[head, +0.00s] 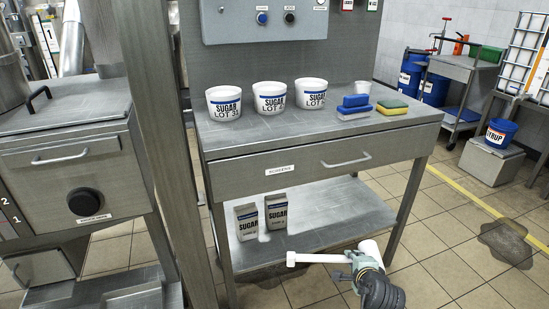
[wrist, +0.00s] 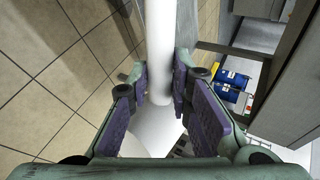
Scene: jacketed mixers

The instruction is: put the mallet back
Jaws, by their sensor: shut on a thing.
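The white mallet (head: 310,258) is in my gripper (head: 357,262), in front of the steel table's lower shelf in the head view. Its pale shaft points left, with a small block at the left end, and a thick white cylinder (head: 371,250) shows at the gripper. In the wrist view the white shaft (wrist: 159,45) runs from the top edge down between the purple pads of my gripper (wrist: 162,88), which are shut on it. A wider white shape lies below the pads; I cannot tell what part it is. The mallet's resting place is not identifiable.
Two sugar cartons (head: 276,212) stand on the lower shelf (head: 335,205). A steel machine (head: 75,150) stands left. Tiled floor with dark puddles (head: 505,242) is at right.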

